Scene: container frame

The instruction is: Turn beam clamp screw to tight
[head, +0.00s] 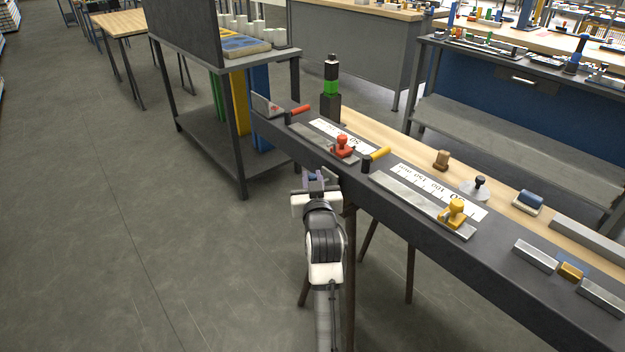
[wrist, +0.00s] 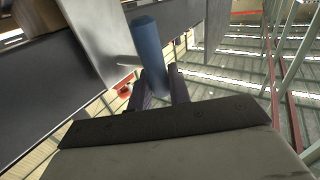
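In the wrist view a blue rod (wrist: 148,45), which looks like the clamp screw's handle, runs between the two dark fingers of my gripper (wrist: 158,75). The fingers stand on either side of it, but whether they press on it is unclear. Grey metal plates of the clamp (wrist: 90,40) rise beside and behind the rod. In the head view my gripper (head: 314,180) is low at the near side of the dark beam (head: 400,210). A small grey part of the clamp (head: 333,175) shows beside it there; the blue rod cannot be made out in that view.
On the beam stand a red-knobbed slide (head: 342,146), a yellow-knobbed slide (head: 454,212), a red-handled lever (head: 298,110) and a yellow-handled lever (head: 378,154). A dark shelf table (head: 220,140) stands behind at the left. The floor at the left is clear.

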